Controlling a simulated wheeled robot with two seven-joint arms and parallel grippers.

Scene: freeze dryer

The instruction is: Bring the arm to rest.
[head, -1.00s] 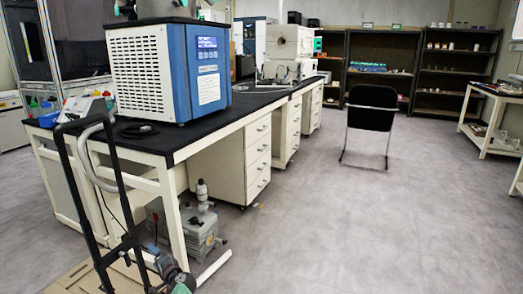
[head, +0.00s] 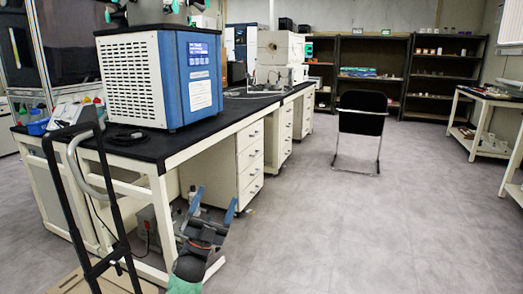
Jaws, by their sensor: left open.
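My left gripper (head: 214,198) shows in the lower middle of the head view, at the end of my arm coming up from the bottom edge. Its two blue fingers point up and stand apart, with nothing between them. It is in front of the bench's underside and drawers in the picture and partly hides the grey pump (head: 150,225) on the floor. The blue and white freeze dryer (head: 130,80) stands on the black bench top (head: 125,150), up and left of the gripper. My right gripper is not in view.
A black-framed hand cart (head: 72,200) stands at the left front, close to the bench. A black chair (head: 360,120) stands on open floor (head: 360,230) to the right. Shelves (head: 372,62) line the back wall, and a side table (head: 490,95) is at the right.

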